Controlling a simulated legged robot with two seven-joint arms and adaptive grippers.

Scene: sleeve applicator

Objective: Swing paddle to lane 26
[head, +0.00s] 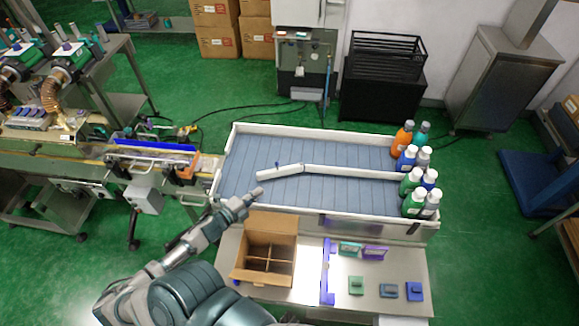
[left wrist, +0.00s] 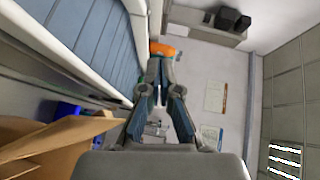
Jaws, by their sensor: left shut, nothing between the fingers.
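The paddle (head: 279,172) is a short white bar on the grey slatted table (head: 340,155). Its right end meets a long white divider (head: 360,173), and its free end points left and slightly toward me. My left gripper (head: 258,191) is shut and empty. In the head view it appears just below the paddle's free end, near the table's front rim; I cannot tell whether they touch. The left wrist view shows its closed fingers (left wrist: 158,72) pointing away, with the table at the left. My right gripper is not in view.
Several bottles (head: 413,175) stand at the table's right end, on both sides of the divider. An open cardboard box (head: 265,223) with inner partitions stands in front of the table. A conveyor (head: 165,163) joins at the left. The slats beside the paddle are clear.

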